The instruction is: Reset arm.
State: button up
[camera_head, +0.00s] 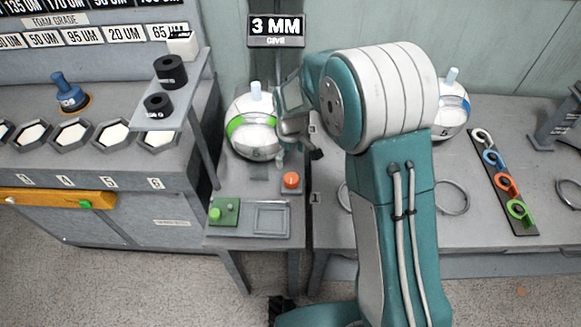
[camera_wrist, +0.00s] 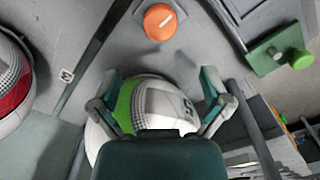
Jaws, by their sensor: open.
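My gripper (camera_head: 299,153) is in the head view just right of a white ball with a green band (camera_head: 246,137), partly over its right side. In the wrist view my gripper's two fingers (camera_wrist: 160,80) are spread wide, with the green-banded ball (camera_wrist: 158,103) showing between and beyond them. Nothing is clearly clamped, and I cannot tell whether a finger touches the ball. The ball stands at the back of a narrow grey press table (camera_head: 226,182). My arm hides part of the middle of the scene.
A blue-banded ball (camera_head: 452,112) stands right, behind my arm. A strip of coloured rings (camera_head: 504,183) lies farther right. A shelf with black cylinders (camera_head: 171,72) stands left.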

jog(key=shift+r, duration=0.85)
jog(key=s+d+r+m+t, duration=0.1)
jog(key=s+d+r+m, duration=0.1)
jog(key=s+d+r, duration=0.45)
jog(key=s+d+r+m+t, duration=0.2)
jog(key=s+r, duration=0.1)
jog(key=r, duration=0.7)
jog(key=s+d+r+m+t, duration=0.1)
jog(key=s+d+r+m, duration=0.1)
jog(key=s, duration=0.6)
jog(key=s+d+r+m+t, duration=0.1)
jog(key=s+d+r+m, duration=0.1)
jog(key=s, duration=0.6)
jog(key=shift+s+d+r+m+t, duration=0.15)
jog(key=shift+d+r+m+t, duration=0.25)
jog(key=shift+d, duration=0.65)
